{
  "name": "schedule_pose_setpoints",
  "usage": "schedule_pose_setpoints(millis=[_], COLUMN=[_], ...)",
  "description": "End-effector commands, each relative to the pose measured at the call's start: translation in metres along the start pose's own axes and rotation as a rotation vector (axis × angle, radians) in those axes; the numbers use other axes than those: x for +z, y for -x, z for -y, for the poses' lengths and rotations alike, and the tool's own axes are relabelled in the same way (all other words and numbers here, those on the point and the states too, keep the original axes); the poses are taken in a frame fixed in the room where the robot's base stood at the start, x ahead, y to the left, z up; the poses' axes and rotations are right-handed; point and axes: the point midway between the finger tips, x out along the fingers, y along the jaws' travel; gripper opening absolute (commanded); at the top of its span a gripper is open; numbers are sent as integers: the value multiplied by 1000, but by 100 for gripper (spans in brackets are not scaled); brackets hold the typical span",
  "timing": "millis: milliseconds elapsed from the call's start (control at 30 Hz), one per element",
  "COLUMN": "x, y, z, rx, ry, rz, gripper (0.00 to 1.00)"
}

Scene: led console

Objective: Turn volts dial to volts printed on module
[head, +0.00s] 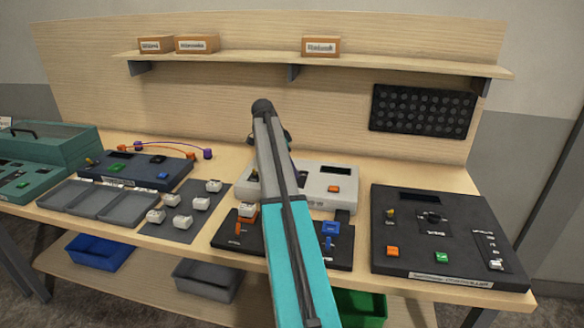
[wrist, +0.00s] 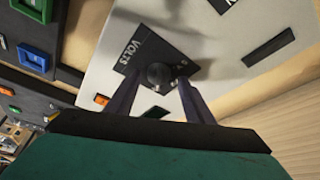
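The volts dial (wrist: 159,74) is a dark round knob on a black plate marked VOLTS, on the light grey console (wrist: 210,50). In the wrist view my gripper (wrist: 160,80) has its two fingers spread, one to each side of the dial, with gaps showing; contact is not visible. In the head view the grey console (head: 330,184) stands mid-table, and my arm hides the dial and gripper. A white module (head: 247,210) sits at the orange-levered black fixture in front of it. Its print is too small to read.
Several white modules (head: 183,223) lie on a grey mat left of the console. A black console (head: 440,230) with orange and green buttons stands at the right. A blue-clamped fixture (head: 331,230) is in front. A shelf (head: 380,64) with boxes runs along the back panel.

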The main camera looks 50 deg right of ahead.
Motion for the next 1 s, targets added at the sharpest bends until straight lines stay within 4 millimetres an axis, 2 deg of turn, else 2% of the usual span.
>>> schedule_pose_setpoints(millis=[300, 467, 667, 1000], x=[-2, -2, -2, -1], y=[0, 6, 26, 78], z=[-1, -1, 0, 1], rx=[2, 2, 1, 1], ry=[-1, -2, -2, -1], rz=[-3, -3, -3, -3], gripper=[47, 47, 47, 47])
